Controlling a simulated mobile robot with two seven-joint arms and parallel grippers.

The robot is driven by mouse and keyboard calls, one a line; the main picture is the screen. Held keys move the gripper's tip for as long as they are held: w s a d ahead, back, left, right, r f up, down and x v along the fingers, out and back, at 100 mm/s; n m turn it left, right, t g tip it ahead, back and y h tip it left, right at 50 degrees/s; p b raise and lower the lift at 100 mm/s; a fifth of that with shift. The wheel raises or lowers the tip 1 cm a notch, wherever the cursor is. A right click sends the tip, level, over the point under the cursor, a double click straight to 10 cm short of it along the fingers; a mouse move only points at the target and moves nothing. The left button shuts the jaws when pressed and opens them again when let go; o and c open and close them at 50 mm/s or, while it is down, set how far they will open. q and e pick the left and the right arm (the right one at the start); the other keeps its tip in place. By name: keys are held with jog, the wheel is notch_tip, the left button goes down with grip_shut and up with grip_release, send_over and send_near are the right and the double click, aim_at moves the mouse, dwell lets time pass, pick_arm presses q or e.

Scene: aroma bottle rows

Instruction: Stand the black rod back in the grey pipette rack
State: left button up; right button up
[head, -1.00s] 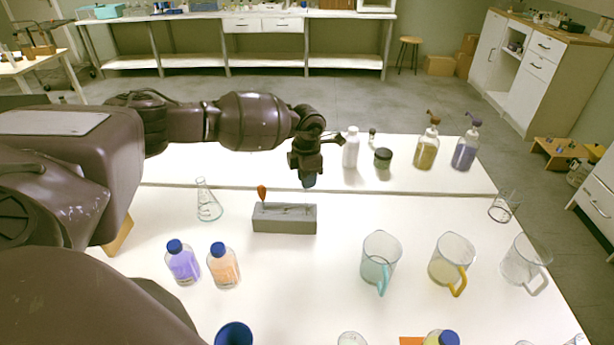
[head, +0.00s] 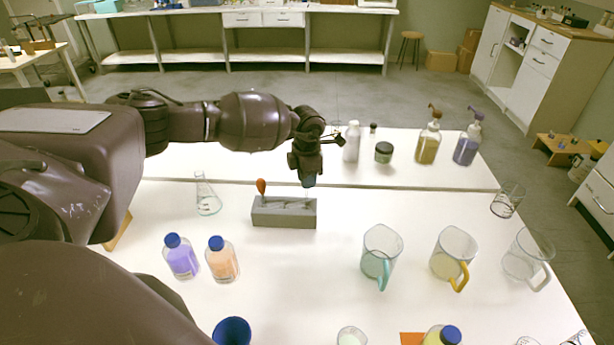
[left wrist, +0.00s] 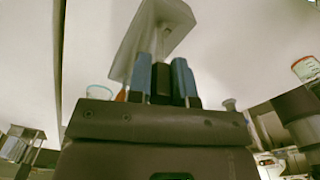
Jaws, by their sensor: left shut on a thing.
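The grey pipette rack (head: 270,217) stands on the near white table, with an orange-topped dropper (head: 261,187) upright at its left end. My left gripper (head: 308,181) points down, behind and above the rack's right end in the head view. In the left wrist view its blue fingertips (left wrist: 161,78) are shut on the black rod (left wrist: 161,88), of which only a short dark piece shows between them. The rack (left wrist: 126,58) appears beyond the fingers there. The rod cannot be made out in the head view. My right gripper is not in view.
A glass flask (head: 207,199) stands left of the rack. Purple (head: 181,259) and orange (head: 222,262) bottles stand in front. Mugs (head: 380,256) stand to the right. A white bottle (head: 351,143) and pump bottles (head: 428,140) stand behind. The table right of the rack is clear.

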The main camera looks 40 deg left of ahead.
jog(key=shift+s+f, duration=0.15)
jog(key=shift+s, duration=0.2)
pick_arm(q)
jog(key=shift+f+b, duration=0.3)
jog(key=shift+f, duration=0.4)
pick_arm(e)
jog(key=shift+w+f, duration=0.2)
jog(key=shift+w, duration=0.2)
pick_arm(q)
jog(key=shift+f, duration=0.2)
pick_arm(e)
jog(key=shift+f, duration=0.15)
pick_arm(q)
jog(key=shift+f, duration=0.1)
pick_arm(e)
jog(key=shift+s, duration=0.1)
pick_arm(q)
jog(key=shift+f, duration=0.1)
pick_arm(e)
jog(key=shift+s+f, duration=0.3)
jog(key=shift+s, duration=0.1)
